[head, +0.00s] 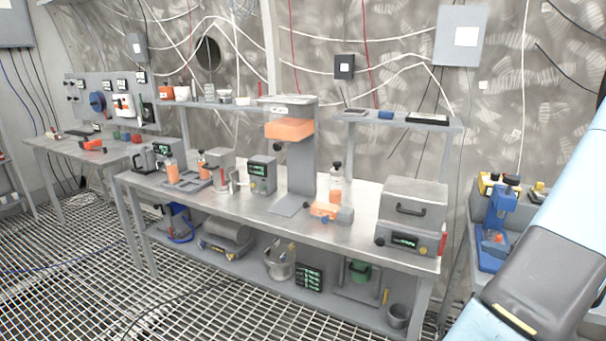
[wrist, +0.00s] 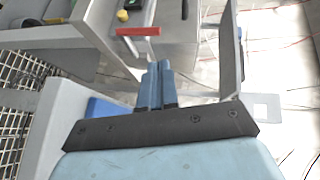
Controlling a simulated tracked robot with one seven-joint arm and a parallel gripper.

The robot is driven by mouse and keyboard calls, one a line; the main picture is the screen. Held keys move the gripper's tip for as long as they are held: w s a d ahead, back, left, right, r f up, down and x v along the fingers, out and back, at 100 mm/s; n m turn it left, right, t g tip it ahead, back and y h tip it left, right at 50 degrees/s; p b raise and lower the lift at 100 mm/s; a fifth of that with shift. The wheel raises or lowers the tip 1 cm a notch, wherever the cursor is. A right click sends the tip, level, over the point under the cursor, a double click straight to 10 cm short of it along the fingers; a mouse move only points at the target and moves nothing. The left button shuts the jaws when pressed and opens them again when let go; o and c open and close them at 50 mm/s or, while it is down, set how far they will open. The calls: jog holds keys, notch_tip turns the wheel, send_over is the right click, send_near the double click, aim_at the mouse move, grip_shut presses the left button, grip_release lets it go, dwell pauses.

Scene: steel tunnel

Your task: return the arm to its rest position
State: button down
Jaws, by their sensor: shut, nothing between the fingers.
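My gripper (wrist: 158,68) shows in the wrist view with its two blue fingers together and nothing between them. It points toward a grey metal bench or cabinet surface at the top of that view. A red bar-shaped handle (wrist: 138,31) lies just beyond the fingertips in the picture; I cannot tell the gap in depth. In the head view, my arm (head: 545,280) crosses the right side, pale blue with a dark grey joint. The gripper itself is not in the head view.
A steel workbench (head: 270,205) with bottles, instruments and a grey box oven (head: 412,205) stands ahead. A side table at the right holds a blue device (head: 495,228), close to my arm in the picture. The grating floor (head: 85,260) is open at the left.

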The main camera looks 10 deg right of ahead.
jog(key=w+a+r+n+g+y, duration=0.2)
jog(key=a+r+n+g, duration=0.3)
jog(key=a, duration=0.8)
jog(key=w+a+r+n+g+y, duration=0.1)
jog(key=a+r+n+g+y, duration=0.15)
jog(key=a+r+g, duration=0.7)
jog(key=s+a+r+n+t+h, duration=0.2)
jog(key=s+a+r+h, duration=0.2)
jog(key=s+a, duration=0.2)
jog(key=s+a+r+n+t+h, duration=0.3)
jog(key=s+a, duration=0.4)
jog(key=a, duration=0.4)
jog(key=shift+a+r+h, duration=0.15)
jog(key=shift+r+h, duration=0.6)
jog(key=shift+h, duration=0.3)
